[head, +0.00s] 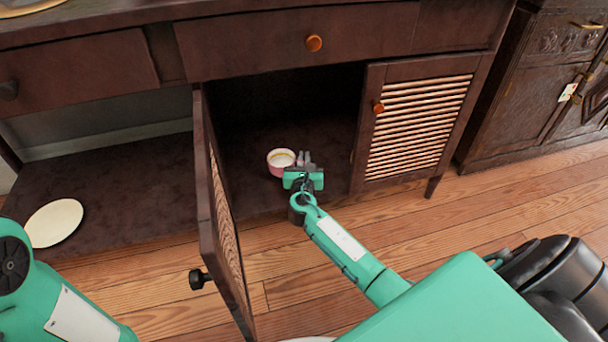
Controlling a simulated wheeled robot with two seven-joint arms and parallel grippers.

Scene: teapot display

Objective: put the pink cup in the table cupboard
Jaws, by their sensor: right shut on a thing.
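The pink cup (281,163) is inside the open compartment of the dark wooden table cupboard (247,34), close above or on its floor; I cannot tell which. My right gripper (304,160) reaches in through the opening and is shut on the right side of the cup. The cup looks upright, with a pale inside. The left cupboard door (223,226) stands open toward me. My left arm shows at the lower left, but its gripper is out of view.
A slatted door (416,125) is closed right of the opening. A pale plate (54,223) lies on the open shelf (115,185) at left. Another dark cabinet (535,80) stands at right.

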